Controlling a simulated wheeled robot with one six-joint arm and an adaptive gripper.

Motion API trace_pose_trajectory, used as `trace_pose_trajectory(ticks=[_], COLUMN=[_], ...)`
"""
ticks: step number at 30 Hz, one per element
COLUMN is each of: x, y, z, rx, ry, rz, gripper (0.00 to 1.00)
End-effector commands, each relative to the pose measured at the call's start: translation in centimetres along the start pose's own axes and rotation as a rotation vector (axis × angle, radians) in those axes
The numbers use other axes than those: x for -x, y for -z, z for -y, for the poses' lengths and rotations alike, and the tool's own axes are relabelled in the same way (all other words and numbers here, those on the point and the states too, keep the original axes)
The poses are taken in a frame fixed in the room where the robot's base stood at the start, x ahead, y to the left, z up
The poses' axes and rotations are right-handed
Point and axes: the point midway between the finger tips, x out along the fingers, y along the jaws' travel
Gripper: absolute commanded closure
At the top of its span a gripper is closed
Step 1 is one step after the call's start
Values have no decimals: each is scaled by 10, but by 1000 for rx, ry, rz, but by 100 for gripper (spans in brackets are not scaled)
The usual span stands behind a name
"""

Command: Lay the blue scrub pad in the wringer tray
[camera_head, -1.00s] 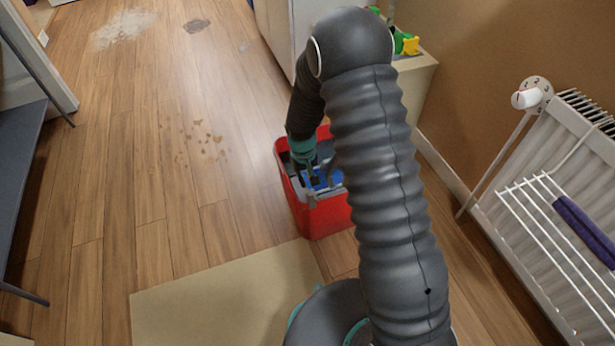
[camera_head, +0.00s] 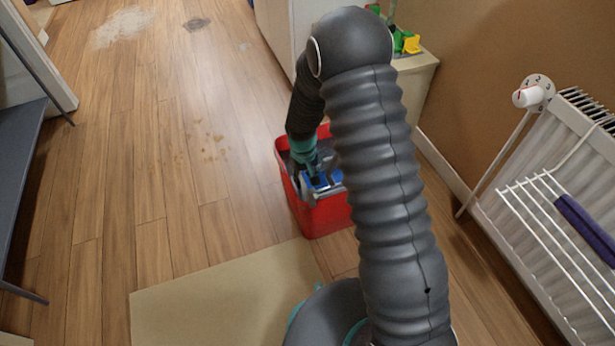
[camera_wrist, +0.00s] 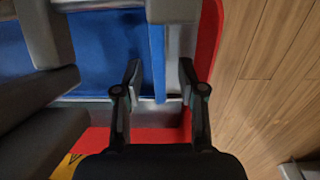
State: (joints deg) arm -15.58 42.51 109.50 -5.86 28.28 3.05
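The blue scrub pad (camera_head: 318,182) shows as blue patches inside the red bucket, partly hidden by my arm. In the wrist view, a broad blue surface (camera_wrist: 105,50) lies left of my fingers. A narrow blue strip (camera_wrist: 157,50) runs between the fingertips. The grey wringer tray (camera_head: 309,194) sits in the top of the bucket, and the blue lies within it. My gripper (camera_wrist: 160,75) points down into the bucket. Its fingers are apart, with a visible gap beside the strip. Whether the strip and the broad surface are one pad cannot be told.
The red bucket (camera_head: 325,220) stands on the wooden floor; its red rim (camera_wrist: 212,40) is close to my right finger. A beige mat (camera_head: 220,305) lies in front. A radiator with a white rack (camera_head: 545,225) stands at right. Floor to the left is open.

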Motion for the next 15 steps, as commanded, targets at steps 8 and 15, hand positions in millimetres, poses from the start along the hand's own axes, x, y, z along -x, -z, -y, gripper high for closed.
trace_pose_trajectory(ticks=[8, 15], x=[9, 51], y=[1, 1], z=[0, 0], rx=[0, -1], ry=[0, 0], rz=[-2, -5], gripper=[60, 60])
